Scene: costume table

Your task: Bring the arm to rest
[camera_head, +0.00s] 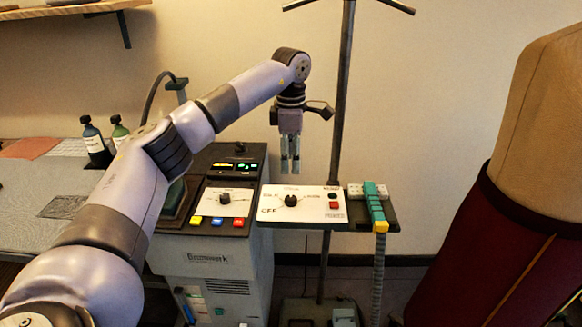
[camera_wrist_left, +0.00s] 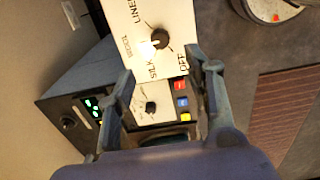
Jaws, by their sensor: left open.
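My left arm (camera_head: 165,150) reaches in from the left and bends down at the wrist. Its gripper (camera_head: 290,168) hangs, fingers down, above the back of a white dial panel (camera_head: 315,212), apart from it. It is empty. In the left wrist view the fingers (camera_wrist_left: 165,80) stand apart, so it is open. The panel (camera_wrist_left: 180,15) shows there with a black knob (camera_wrist_left: 160,38) and lettering including LINEN, SILK and OFF. The knob also shows in the head view (camera_head: 291,200). My right gripper is not in view.
A grey machine (camera_head: 208,255) with coloured buttons stands left of the panel. A dark pole (camera_head: 340,110) rises behind it. A green-topped handle with a hose (camera_head: 375,208) rests at right. A dress form (camera_head: 500,240) fills the right. Bottles (camera_head: 96,145) stand on the left table.

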